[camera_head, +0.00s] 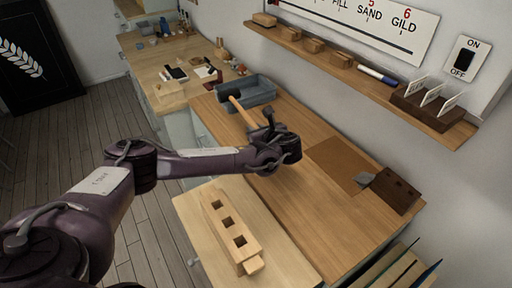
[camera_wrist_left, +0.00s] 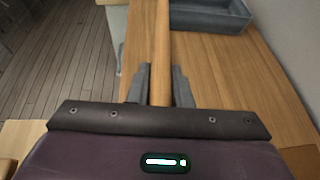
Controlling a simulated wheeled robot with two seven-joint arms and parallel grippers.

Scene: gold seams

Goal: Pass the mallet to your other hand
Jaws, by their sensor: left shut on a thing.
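The mallet (camera_head: 243,112) has a light wooden handle, and a dark head seems to show at its far end beside the grey tray. My left gripper (camera_head: 267,128) is above the wooden workbench, shut on the mallet's handle. In the left wrist view the handle (camera_wrist_left: 162,45) runs straight away from me between the two fingers of the left gripper (camera_wrist_left: 160,82); the mallet's head is out of that view. My right gripper is in neither view.
The grey tray (camera_head: 262,97) stands on the workbench (camera_head: 290,205) beyond the gripper. A wooden block with square holes (camera_head: 228,222) lies at the front. A brown mat (camera_head: 338,163) and a dark brown block (camera_head: 397,190) lie to the right. A wall shelf (camera_head: 375,84) runs above.

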